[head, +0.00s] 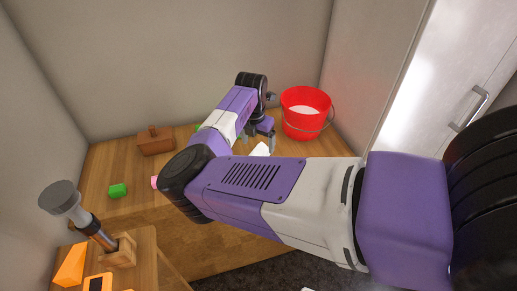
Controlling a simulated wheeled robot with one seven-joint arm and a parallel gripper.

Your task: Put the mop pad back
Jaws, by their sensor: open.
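A small white piece (260,149), which may be the mop pad, lies on the wooden counter, partly hidden behind my forearm. My gripper (261,139) points down just above it, with its fingers apart and nothing visible between them. Whether the fingers touch the white piece cannot be told. A red bucket (304,131) with a thin wire handle stands to the right of my gripper. Something whitish (304,109) shows inside the bucket.
A grey-headed tool (62,197) stands in a wooden holder (121,252) at front left, near an orange wedge (70,267). Walls enclose the counter.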

